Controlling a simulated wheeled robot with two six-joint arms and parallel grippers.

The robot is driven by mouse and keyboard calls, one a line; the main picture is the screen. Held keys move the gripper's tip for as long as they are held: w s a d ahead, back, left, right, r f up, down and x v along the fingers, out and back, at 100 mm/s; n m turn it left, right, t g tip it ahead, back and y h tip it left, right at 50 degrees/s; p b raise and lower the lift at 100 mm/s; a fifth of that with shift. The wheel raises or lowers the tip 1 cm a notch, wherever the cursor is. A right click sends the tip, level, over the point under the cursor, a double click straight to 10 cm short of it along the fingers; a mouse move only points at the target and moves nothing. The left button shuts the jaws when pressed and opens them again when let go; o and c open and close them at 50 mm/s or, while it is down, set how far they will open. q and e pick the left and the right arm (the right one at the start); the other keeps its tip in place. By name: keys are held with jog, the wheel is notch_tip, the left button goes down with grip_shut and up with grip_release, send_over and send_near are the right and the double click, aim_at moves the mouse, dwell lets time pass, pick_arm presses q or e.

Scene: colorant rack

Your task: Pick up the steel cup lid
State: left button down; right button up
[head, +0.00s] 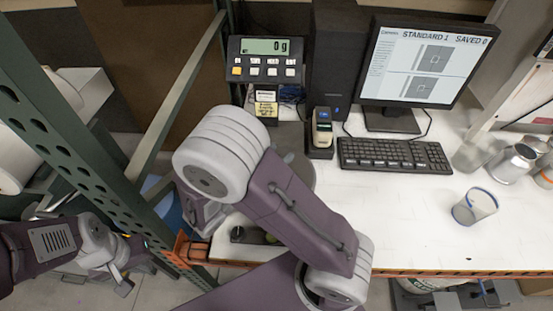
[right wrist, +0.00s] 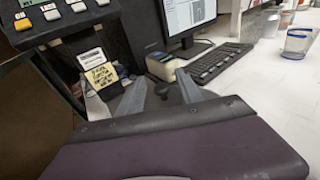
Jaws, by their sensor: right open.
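In the right wrist view my right gripper (right wrist: 161,79) is open, its two grey fingers spread apart. A small dark knob (right wrist: 162,91) shows between the fingers, on a grey round surface that looks like the steel cup lid; I cannot tell whether the fingers touch it. In the head view part of a grey round surface (head: 299,172) shows behind my right arm, which hides the right gripper and most of that spot. My left gripper (head: 128,277) hangs low at the left, away from the bench; its jaws are too small and unclear to read.
A scale display (head: 265,60) reading 0 g stands at the back. A label printer (head: 321,133), keyboard (head: 394,154) and monitor (head: 424,65) stand behind. A blue-rimmed cup (head: 474,207) and steel cup (head: 512,163) stand right. A green rack post (head: 75,150) rises at left.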

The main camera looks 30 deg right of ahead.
jog(key=shift+s+a, duration=0.1)
jog(key=shift+s, duration=0.05)
jog(key=c, duration=0.4)
grip_shut()
jog(key=shift+r, duration=0.15)
